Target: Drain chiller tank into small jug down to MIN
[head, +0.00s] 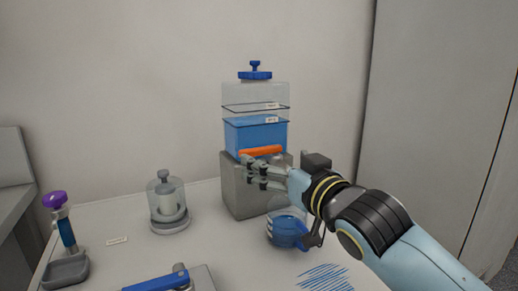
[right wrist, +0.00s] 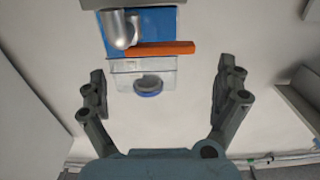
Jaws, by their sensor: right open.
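The chiller tank (head: 255,92) is a clear box with blue liquid (head: 250,138) in its lower part, on a grey base (head: 236,195). Two dark lines with small labels cross it; the liquid surface is near the lower one. An orange lever (head: 262,150) lies roughly level at the tank's lower front. In the right wrist view the lever (right wrist: 160,48) extends beside a silver tap (right wrist: 120,30). The small jug (head: 287,232), clear with blue inside, stands before the base, partly behind my arm. My right gripper (head: 262,172) is open and empty, just below the lever.
A clear-covered jar (head: 166,205) stands left of the tank. Further left are a purple-topped tool (head: 60,220) and a grey tray (head: 66,271). A blue bar-like object (head: 155,281) lies at the front edge. Blue hatching (head: 325,278) marks the table front right.

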